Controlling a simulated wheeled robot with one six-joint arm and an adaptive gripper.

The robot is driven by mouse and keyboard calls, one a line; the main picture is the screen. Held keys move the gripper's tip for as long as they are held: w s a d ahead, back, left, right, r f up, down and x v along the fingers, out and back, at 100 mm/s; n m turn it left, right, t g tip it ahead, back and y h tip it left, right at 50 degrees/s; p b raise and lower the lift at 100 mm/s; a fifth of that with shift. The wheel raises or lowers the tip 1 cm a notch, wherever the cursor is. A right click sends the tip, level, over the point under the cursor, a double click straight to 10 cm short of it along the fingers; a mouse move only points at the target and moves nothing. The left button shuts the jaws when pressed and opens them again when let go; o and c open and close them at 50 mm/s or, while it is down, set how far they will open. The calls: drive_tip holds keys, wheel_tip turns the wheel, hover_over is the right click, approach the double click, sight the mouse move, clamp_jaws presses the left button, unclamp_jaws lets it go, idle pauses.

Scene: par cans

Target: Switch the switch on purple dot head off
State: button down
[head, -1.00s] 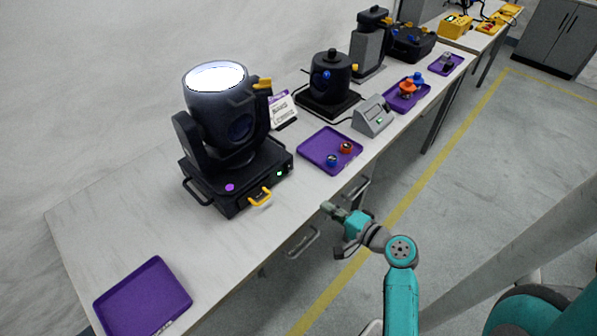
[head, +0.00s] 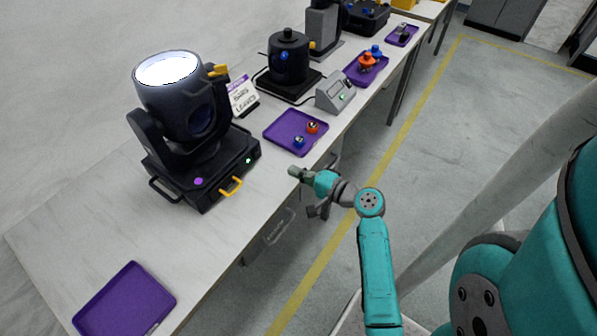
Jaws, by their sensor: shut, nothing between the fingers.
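The purple dot head (head: 178,100) is a black moving-head light on the bench, its round top face glowing white. A purple dot (head: 199,181) marks the front of its base. A small green-lit spot (head: 249,161), which looks like the switch, sits on the right part of the base front, near a yellow handle (head: 232,186). The switch's position is too small to tell. My gripper (head: 293,172) is shut and empty, at the bench's front edge, to the right of the base and apart from it.
A purple tray (head: 270,134) with red and blue knobs lies right of the head. An empty purple tray (head: 125,300) lies at the near left. A grey box (head: 335,92), a black device (head: 289,62) and a sign (head: 243,97) stand farther back. The bench between head and near tray is clear.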

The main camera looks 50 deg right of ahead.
sight(267, 167)
drive_tip(key=w, duration=0.3)
drive_tip(key=w+f, duration=0.1)
drive_tip(key=w, duration=0.6)
drive_tip(key=shift+w+a+f, duration=0.2)
drive_tip(key=shift+w+f, duration=0.05)
drive_tip(key=shift+w, duration=0.05)
drive_tip(key=shift+w+f, duration=0.15)
drive_tip(key=shift+w, duration=0.1)
